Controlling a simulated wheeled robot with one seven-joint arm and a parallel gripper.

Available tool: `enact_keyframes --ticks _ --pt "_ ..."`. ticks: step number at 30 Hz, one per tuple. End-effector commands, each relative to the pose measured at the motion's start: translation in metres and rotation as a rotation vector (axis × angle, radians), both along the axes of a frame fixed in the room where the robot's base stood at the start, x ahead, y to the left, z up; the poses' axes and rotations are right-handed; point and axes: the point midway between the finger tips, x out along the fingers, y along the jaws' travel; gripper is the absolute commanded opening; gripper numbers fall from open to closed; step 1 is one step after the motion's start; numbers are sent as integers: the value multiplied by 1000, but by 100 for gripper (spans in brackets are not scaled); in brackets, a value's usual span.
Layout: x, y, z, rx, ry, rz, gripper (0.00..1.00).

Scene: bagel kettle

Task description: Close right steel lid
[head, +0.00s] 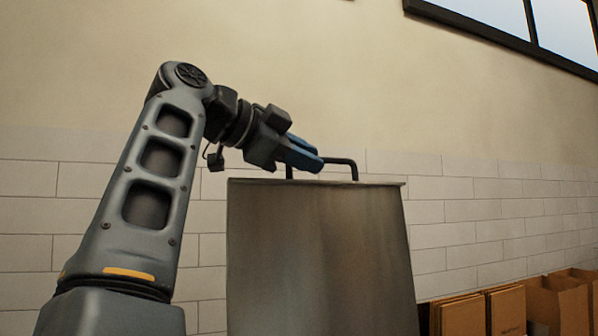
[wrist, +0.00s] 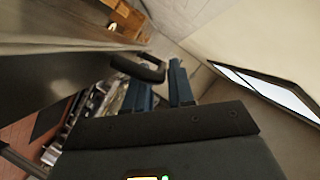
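The steel lid (head: 320,255) shows in the head view as a tall grey panel with its broad face toward me, standing raised. A black bar handle (head: 354,165) sticks out above its top edge. My gripper (head: 308,155) is at the left part of this handle, its blue fingers pointing right and slightly down. In the wrist view the lid (wrist: 50,82) fills the left side. The handle (wrist: 135,68) reaches toward the fingertips of my gripper (wrist: 158,75). The fingers are apart with a gap between them. I cannot tell whether they touch the handle.
Cardboard boxes (head: 480,312) stand at the lower right. A tiled wall (head: 490,215) is behind the lid, with a window (head: 565,25) at the upper right. In the wrist view, blurred metal clutter (wrist: 80,125) lies below the handle. The air right of the handle is clear.

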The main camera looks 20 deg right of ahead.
Motion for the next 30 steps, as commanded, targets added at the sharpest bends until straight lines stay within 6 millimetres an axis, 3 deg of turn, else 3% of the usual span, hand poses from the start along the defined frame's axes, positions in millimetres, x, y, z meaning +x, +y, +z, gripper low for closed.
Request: enact_keyframes --ticks 6,15,23,30 --pt "6 -19 -6 -1 0 -1 23" --pt "7 -21 -6 0 1 2 23" --pt "7 -21 -6 0 1 1 0" --pt "7 -21 -6 0 1 1 0"
